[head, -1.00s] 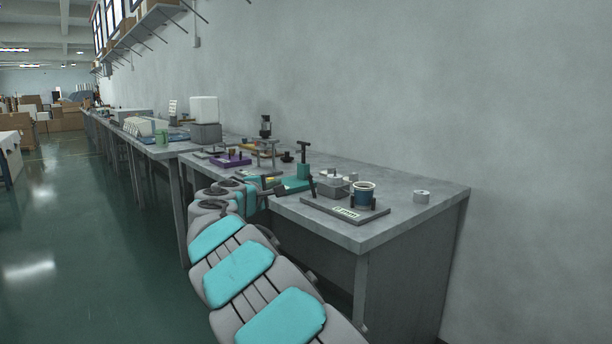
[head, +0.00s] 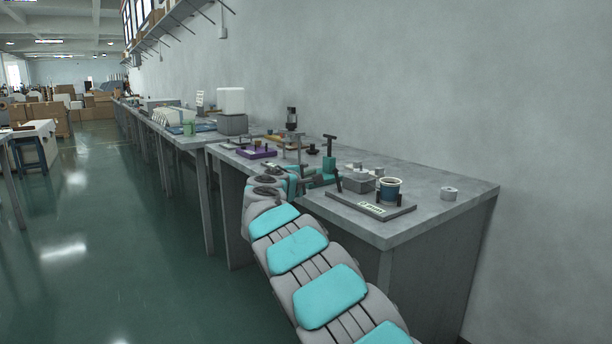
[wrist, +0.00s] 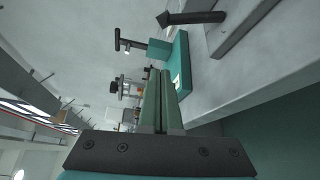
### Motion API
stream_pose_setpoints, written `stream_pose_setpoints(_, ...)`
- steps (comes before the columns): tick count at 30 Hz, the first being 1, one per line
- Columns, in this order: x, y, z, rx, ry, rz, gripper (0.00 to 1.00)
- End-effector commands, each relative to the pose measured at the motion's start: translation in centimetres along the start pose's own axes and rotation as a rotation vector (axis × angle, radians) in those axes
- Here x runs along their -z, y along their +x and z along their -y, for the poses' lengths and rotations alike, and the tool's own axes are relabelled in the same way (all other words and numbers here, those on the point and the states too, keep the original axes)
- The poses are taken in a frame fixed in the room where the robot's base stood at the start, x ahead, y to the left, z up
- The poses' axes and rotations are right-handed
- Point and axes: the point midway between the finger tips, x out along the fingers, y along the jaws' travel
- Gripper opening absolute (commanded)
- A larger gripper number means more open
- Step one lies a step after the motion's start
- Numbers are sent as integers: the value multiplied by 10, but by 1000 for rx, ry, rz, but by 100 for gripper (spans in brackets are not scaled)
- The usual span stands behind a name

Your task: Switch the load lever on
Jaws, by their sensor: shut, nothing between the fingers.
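The same dark bar shows at the top of the wrist view (wrist: 190,18). A teal press with a black T-handle (head: 329,160) stands just behind it, and its teal body (wrist: 180,60) lies ahead and right of my fingers in the wrist view. My gripper (wrist: 160,72) is shut and empty, apart from the lever. In the head view my gripper (head: 307,181) is small and partly lost against the teal press.
The grey bench (head: 450,212) runs along the wall. A purple tray (head: 257,153) lies farther back. The green floor left of the bench is open.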

Motion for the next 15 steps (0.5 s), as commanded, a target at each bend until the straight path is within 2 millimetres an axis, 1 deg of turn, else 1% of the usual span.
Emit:
stream_pose_setpoints(3,0,13,0,1,2,-1,0)
stream_pose_setpoints(12,-1,35,0,1,2,1,0)
stream_pose_setpoints(15,-6,31,-1,-1,-1,1,0)
